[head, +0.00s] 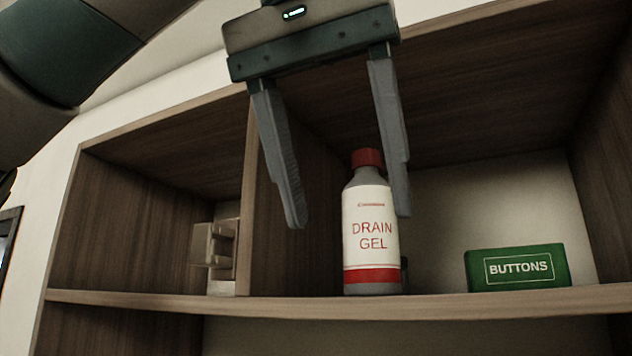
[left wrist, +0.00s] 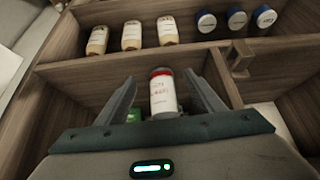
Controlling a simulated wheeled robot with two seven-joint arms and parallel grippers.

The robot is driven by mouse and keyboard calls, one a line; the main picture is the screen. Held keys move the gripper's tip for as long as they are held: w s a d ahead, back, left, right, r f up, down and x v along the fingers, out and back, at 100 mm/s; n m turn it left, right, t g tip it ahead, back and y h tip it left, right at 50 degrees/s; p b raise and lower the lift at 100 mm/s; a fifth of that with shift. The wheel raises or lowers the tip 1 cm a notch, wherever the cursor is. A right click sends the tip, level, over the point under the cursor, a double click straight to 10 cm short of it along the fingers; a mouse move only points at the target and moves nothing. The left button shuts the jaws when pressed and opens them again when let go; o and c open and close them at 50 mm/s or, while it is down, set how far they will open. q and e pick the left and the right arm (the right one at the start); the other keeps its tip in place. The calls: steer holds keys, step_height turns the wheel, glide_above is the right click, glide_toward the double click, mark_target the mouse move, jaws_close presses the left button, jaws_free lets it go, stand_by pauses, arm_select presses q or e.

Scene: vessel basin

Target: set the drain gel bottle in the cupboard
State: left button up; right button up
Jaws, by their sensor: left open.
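The drain gel bottle (head: 371,236), grey-white with a red cap and a red band, stands upright on the cupboard (head: 420,306) shelf, near its front edge, in the wide right compartment. My left gripper (head: 350,219) is open and reaches down from above, one finger on each side of the bottle. In the head view its right finger is close to the bottle and its left finger is farther off. The left wrist view also shows the bottle (left wrist: 163,95) between the spread fingers (left wrist: 165,98); I see no grip on it. My right gripper is out of view.
A green buttons box (head: 517,268) stands to the right on the same shelf, with free room between.

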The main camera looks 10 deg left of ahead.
arm_select(q)
steer(key=s, duration=0.2)
steer(key=s+a+b, duration=0.1)
steer(key=s, duration=0.2)
steer(key=shift+a, duration=0.2)
